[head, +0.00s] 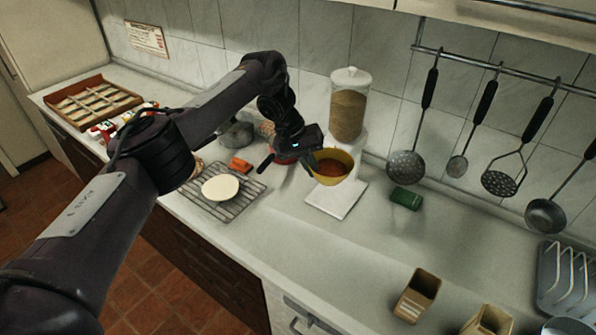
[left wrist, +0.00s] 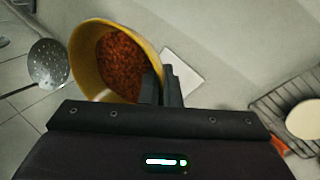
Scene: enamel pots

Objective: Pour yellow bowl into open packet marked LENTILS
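The yellow bowl (head: 347,159) holds a red-orange, lentil-like filling (head: 332,168). My left gripper (head: 312,160) is shut on the bowl's rim at its left side. In the left wrist view the bowl (left wrist: 85,75) shows with one stretch of rim between the close-set fingers (left wrist: 162,88). The bowl seems held above the counter, roughly level. Two open brown packets stand at the lower right: one packet (head: 418,294) in full view and a second packet (head: 488,321) cut by the frame edge. I cannot read a LENTILS mark on either. My right gripper is not in view.
A white square board (head: 338,200) lies below the bowl. A tall jar (head: 348,112) stands behind it, and a green box (head: 406,198) lies to the right. A wire rack (head: 205,207) with a pale disc is at left. Utensils hang along the wall. Counter between board and packets is clear.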

